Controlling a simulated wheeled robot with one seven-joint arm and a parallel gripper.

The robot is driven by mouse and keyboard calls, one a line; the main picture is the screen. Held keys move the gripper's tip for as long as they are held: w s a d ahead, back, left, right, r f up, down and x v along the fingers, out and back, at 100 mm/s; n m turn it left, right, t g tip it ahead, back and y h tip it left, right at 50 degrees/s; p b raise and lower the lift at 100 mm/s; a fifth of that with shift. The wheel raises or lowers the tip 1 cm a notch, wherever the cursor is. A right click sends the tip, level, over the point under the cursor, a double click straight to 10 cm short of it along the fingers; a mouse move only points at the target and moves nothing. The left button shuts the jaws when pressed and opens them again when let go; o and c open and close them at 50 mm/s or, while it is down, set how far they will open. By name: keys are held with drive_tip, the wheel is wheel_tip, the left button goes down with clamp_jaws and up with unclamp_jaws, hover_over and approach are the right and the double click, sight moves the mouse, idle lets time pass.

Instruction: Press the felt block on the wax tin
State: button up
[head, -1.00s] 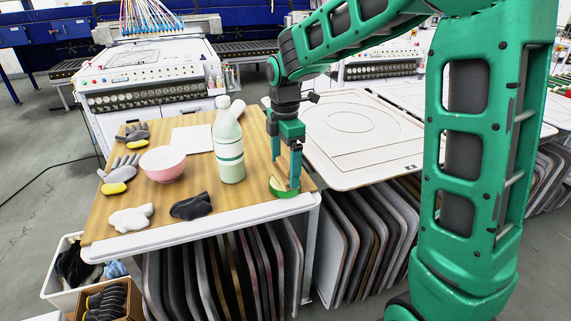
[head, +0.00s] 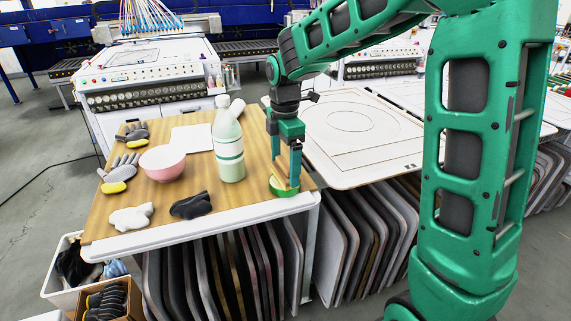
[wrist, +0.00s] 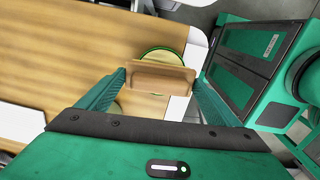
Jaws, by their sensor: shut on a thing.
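The wax tin is a low round green tin (head: 285,191) at the near right corner of the wooden table. In the wrist view its green rim (wrist: 162,50) shows behind the block. The felt block (wrist: 160,77) is a tan-brown block held across between the fingers. My gripper (head: 286,176) is shut on it, pointing down over the tin. In the wrist view my gripper (wrist: 160,82) has one finger at each end of the block. The block is low at the tin, but its underside is hidden, so I cannot tell whether they touch.
A white-green bottle (head: 229,146) stands left of my gripper. A pink bowl (head: 162,163), a black cloth-like item (head: 191,205), a white one (head: 130,219) and gloves (head: 120,174) lie farther left. A pale printing board (head: 350,130) is on the right.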

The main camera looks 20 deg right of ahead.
sight(285, 162)
drive_tip(key=shift+r, duration=3.45)
